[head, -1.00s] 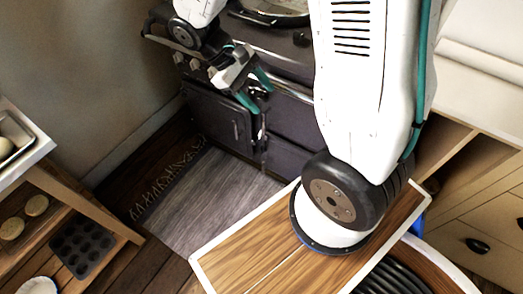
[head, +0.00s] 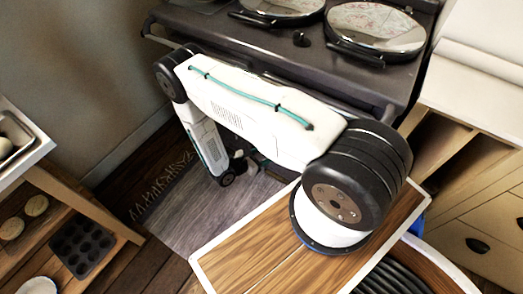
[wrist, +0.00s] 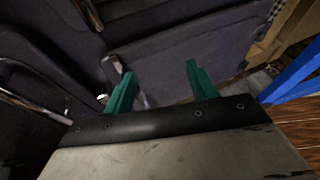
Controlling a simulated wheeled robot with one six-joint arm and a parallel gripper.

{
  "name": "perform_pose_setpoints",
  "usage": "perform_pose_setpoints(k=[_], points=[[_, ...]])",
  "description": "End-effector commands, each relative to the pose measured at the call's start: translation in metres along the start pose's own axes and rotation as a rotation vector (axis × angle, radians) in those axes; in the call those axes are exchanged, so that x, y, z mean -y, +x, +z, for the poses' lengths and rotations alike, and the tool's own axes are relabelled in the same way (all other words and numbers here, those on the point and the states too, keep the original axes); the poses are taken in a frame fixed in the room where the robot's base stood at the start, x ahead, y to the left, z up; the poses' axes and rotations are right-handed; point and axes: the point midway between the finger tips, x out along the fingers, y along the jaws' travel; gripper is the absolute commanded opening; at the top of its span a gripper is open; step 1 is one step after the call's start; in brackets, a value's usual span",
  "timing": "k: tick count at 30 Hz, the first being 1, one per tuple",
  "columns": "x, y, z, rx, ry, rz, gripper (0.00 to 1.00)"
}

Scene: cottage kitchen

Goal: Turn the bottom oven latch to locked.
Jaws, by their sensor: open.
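The dark range cooker (head: 290,50) stands at the back in the head view, and its front doors are mostly hidden behind my arm. In the wrist view, dark oven doors (wrist: 190,55) fill the area ahead of my gripper (wrist: 160,70). A silver latch-like metal piece (wrist: 111,68) shows beside the left green finger, partly hidden by it. I cannot tell whether it is the bottom latch, its setting, or whether the finger touches it. My gripper is open with nothing visible between its fingers. The head view does not show its fingertips clearly.
A grey rug (head: 185,222) lies on the floor before the cooker. A wood-topped surface (head: 235,255) is in front. A shelf unit (head: 90,205) with a muffin tin (head: 82,245) stands left, and cream drawers (head: 490,215) stand right. A chrome rail (wrist: 35,108) shows in the wrist view.

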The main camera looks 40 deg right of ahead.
Motion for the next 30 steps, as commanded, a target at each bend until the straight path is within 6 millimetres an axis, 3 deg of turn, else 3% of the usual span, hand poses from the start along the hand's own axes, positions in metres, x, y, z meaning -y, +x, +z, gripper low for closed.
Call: perform_pose_setpoints(k=[1, 3, 6, 11, 22, 30], points=[[-0.002, 0.007, -0.022, -0.007, -0.032, 0.055, 0.57], [-0.015, 0.012, -0.045, -0.024, -0.059, 0.147, 0.57], [-0.038, 0.01, -0.059, -0.045, -0.064, 0.244, 0.57], [-0.055, 0.014, -0.062, -0.058, -0.055, 0.297, 0.57], [-0.071, 0.068, -0.065, -0.058, -0.052, 0.295, 0.57], [-0.075, 0.082, -0.066, -0.057, -0.054, 0.297, 0.57]])
